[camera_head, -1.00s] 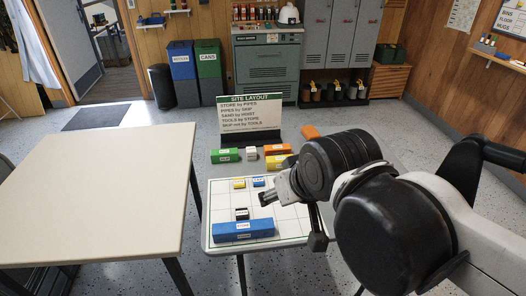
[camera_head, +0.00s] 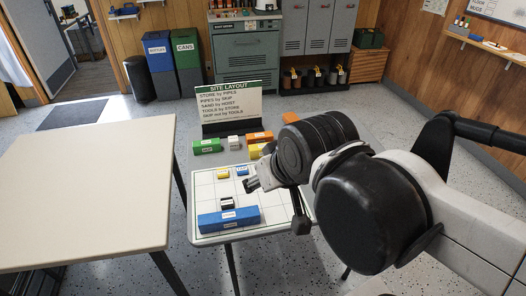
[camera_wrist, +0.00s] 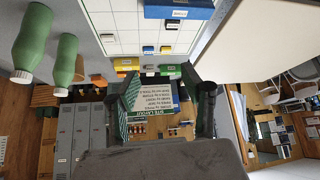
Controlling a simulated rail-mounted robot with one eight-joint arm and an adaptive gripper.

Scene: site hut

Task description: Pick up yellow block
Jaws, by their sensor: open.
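A small yellow block (camera_head: 223,174) lies on the white gridded board (camera_head: 204,188), left of a small blue block (camera_head: 242,171). A longer yellow block (camera_head: 256,152) sits behind the board beside an orange block (camera_head: 260,137), partly hidden by my arm. My gripper (camera_head: 250,184) is over the board, to the right of and nearer than the small yellow block. In the wrist view my gripper (camera_wrist: 167,96) has its fingers wide apart with nothing between them. The small yellow block (camera_wrist: 166,49) lies beyond the fingertips there.
A large blue block (camera_head: 228,219) and a black-and-white block (camera_head: 227,203) are at the board's near side. A green block (camera_head: 207,146), white block (camera_head: 235,143) and layout sign (camera_head: 229,101) stand behind. A bare cream table (camera_head: 85,185) is left. Green bottles (camera_wrist: 33,42) show in the wrist view.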

